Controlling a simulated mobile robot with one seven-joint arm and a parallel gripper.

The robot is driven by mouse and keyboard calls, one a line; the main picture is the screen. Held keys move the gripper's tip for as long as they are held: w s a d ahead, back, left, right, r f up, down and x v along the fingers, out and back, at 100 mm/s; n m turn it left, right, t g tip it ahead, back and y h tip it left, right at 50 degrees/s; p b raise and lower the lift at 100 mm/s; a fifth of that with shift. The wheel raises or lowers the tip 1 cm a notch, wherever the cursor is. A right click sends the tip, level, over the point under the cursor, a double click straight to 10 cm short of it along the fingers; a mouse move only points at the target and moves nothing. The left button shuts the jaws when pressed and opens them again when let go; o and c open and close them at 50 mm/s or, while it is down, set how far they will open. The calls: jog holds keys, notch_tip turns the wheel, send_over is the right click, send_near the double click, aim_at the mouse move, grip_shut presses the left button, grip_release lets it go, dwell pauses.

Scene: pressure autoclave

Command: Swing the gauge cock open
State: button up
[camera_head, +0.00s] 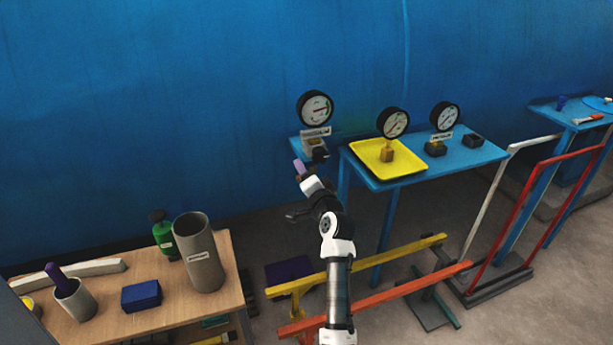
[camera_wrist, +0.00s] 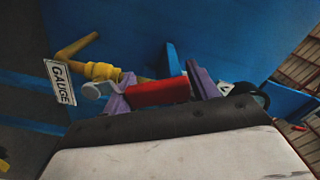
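The gauge cock shows in the wrist view as a yellow fitting (camera_wrist: 102,71) with a bent yellow pipe, a grey round end and a red lever (camera_wrist: 158,93). A white GAUGE label (camera_wrist: 60,83) hangs to its left. My gripper (camera_wrist: 160,90) has two purple fingers set apart, with the red lever spanning the gap between them. I cannot tell whether the fingers press on it. In the head view my gripper (camera_head: 299,168) is just below and left of a round gauge (camera_head: 315,108) on a small blue stand; the cock is too small to tell there.
To the right, a blue table (camera_head: 465,158) carries a yellow tray (camera_head: 372,168) and two more gauges. Yellow (camera_head: 400,253) and orange (camera_head: 400,290) rails run low beside my arm. A wooden table (camera_head: 130,322) with a grey cylinder (camera_head: 198,255) stands at left.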

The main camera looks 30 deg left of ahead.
jog(key=shift+o, duration=0.2)
jog(key=shift+f, duration=0.1)
jog(key=b+v, duration=0.3)
jog(key=v, duration=1)
jog(key=shift+s+d+b, duration=0.2)
jog(key=shift+d+b, duration=0.15)
jog(key=shift+c, duration=0.2)
